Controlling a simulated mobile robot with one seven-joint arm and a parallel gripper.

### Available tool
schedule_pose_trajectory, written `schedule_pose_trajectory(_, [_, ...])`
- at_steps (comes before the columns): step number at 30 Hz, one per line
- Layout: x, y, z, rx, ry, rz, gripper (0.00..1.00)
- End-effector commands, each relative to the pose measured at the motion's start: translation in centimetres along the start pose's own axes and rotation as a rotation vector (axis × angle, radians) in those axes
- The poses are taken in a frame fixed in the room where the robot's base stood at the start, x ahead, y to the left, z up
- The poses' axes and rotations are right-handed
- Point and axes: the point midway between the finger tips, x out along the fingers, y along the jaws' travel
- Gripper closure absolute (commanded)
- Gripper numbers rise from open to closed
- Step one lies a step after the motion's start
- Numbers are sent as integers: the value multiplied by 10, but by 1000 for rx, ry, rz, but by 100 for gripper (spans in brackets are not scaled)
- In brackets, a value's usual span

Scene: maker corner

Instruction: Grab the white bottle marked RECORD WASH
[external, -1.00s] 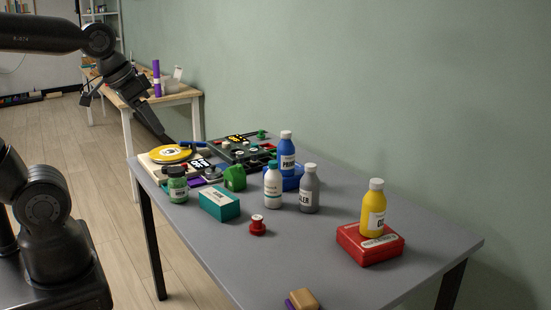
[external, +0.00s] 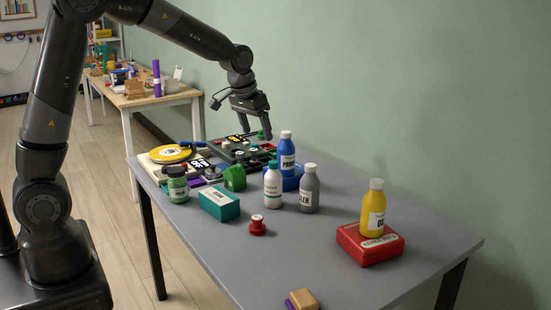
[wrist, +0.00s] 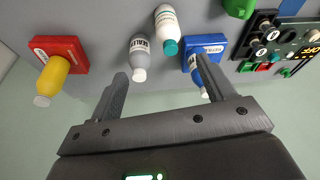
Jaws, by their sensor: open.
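The white bottle (external: 272,186) with a teal-green cap stands upright on the grey table, between the green block and the grey bottle. Its label is too small to read. In the wrist view the white bottle (wrist: 166,28) is at the top centre, its cap pointing down the picture. My gripper (external: 256,134) is open and empty, above and behind the bottles, fingers pointing down. In the wrist view my gripper (wrist: 163,75) has its fingers well apart, with the white bottle beyond them.
The grey bottle (external: 309,190) stands close right of the white one. A blue bottle (external: 287,150) stands behind on a blue box. A teal box (external: 219,203), green block (external: 235,179) and red spool (external: 257,226) are nearby. The yellow bottle (external: 373,210) stands on a red box (external: 360,249).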

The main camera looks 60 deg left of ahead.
Motion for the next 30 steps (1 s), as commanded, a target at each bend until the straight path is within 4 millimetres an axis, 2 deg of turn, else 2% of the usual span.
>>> schedule_pose_trajectory(1, [17,-1,-9,-5,-10,-6,25])
schedule_pose_trajectory(6, [51,-3,-26,-18,-26,-17,25])
schedule_pose_trajectory(14, [73,-4,-31,-22,-30,-21,25])
schedule_pose_trajectory(21, [110,-5,-30,-20,-31,-21,25])
schedule_pose_trajectory(26, [125,-7,-30,-21,-30,-21,25])
schedule_pose_trajectory(30, [145,-13,-32,-23,-32,-21,25])
